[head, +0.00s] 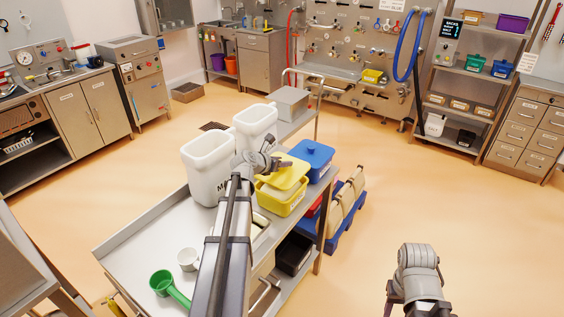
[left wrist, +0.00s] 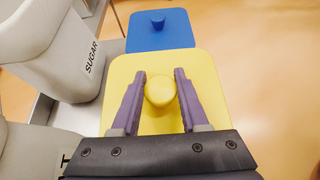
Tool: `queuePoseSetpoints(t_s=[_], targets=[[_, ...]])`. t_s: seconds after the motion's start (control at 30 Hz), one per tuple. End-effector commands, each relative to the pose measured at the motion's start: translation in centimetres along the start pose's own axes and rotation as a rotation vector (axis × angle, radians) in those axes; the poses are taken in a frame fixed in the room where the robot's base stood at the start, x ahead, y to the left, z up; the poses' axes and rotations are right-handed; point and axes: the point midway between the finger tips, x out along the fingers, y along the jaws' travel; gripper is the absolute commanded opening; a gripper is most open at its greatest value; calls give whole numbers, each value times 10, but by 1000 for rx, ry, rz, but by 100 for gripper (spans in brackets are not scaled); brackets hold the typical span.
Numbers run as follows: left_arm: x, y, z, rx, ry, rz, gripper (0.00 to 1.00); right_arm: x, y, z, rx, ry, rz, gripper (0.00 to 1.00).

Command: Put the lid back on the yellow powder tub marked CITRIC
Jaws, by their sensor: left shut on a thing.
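The yellow lid (head: 293,174) is over the yellow tub (head: 283,206) in the head view, and part of the tub's rim shows below it. I cannot tell whether they touch. In the left wrist view the lid (left wrist: 122,72) is square with a round knob (left wrist: 159,90). My left gripper (head: 280,164) is shut on the knob, its purple fingers (left wrist: 160,92) on both sides of it. The tub is hidden under the lid in the left wrist view, and I cannot read its marking. My right gripper (head: 392,296) is low at the right, its fingers mostly hidden.
A blue-lidded tub (head: 311,155) stands just behind the yellow one. White bins (head: 205,165) stand to the left, one marked SUGAR (left wrist: 55,55). A green scoop (head: 167,286) and a white cup (head: 188,259) lie at the near end of the steel bench (head: 130,250).

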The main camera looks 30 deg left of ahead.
Motion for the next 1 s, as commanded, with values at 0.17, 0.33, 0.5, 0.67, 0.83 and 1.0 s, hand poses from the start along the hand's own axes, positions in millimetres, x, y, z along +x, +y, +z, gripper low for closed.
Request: queuePoseSetpoints(t_s=[0.17,0.33,0.5,0.67,0.83,1.0], targets=[[10,0,-16,0,0,0,0,19,-2,-1,0,0,0,50],[17,0,-29,0,0,0,0,33,-3,-2,0,0,0,50],[24,0,-41,0,-1,0,0,47,-4,-3,0,0,0,50],[27,0,-46,0,-1,0,0,54,-5,-3,0,0,0,50],[28,0,-47,0,-1,0,0,54,-5,-3,0,0,0,50],[27,0,-46,0,0,0,45,54,-5,-3,0,0,0,50]])
